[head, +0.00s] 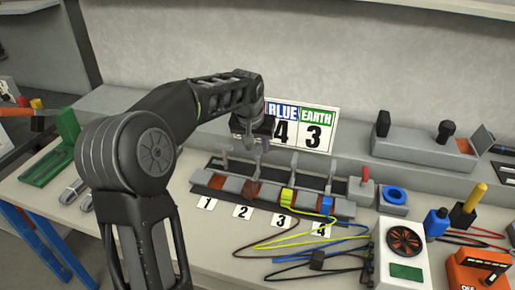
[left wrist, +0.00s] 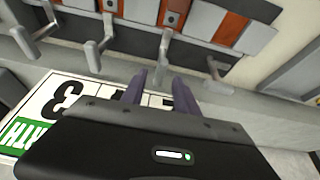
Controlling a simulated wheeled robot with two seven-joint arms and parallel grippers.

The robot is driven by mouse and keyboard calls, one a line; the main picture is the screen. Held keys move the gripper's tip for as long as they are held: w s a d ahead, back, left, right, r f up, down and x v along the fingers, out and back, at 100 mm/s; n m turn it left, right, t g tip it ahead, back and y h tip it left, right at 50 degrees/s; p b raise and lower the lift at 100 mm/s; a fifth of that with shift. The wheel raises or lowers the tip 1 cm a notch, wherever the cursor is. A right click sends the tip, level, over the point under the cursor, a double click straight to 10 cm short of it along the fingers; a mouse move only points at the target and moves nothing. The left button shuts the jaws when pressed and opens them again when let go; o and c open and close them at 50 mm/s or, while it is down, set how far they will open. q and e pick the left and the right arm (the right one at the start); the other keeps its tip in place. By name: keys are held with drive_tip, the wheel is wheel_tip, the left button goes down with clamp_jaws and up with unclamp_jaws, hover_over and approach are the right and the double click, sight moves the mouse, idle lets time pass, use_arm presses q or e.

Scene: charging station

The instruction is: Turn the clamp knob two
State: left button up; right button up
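A dark clamp block (head: 235,188) lies on the bench with a row of grey T-shaped clamp knobs above it and number cards in front. Clamp knob two (head: 257,166) stands above card 2 (head: 243,212). My left gripper (head: 261,146) is just above and behind this knob, pointing down. In the left wrist view, the two fingers (left wrist: 159,92) are apart, and clamp knob two (left wrist: 164,50) reaches toward the gap between them. I cannot tell whether they touch it. Clamp knob one (left wrist: 214,78) is to the right and knob three (left wrist: 96,52) to the left. My right gripper is not in view.
A sign (head: 318,130) reading BLUE 4 and EARTH 3 stands close behind the gripper. Yellow (head: 286,199) and blue (head: 326,206) connectors sit on the block, with loose cables in front. A fan box (head: 404,252) is at front right, a green holder (head: 52,158) at left.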

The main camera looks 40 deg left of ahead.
use_arm(q)
drive_tip(key=v, duration=0.6)
idle(0.4)
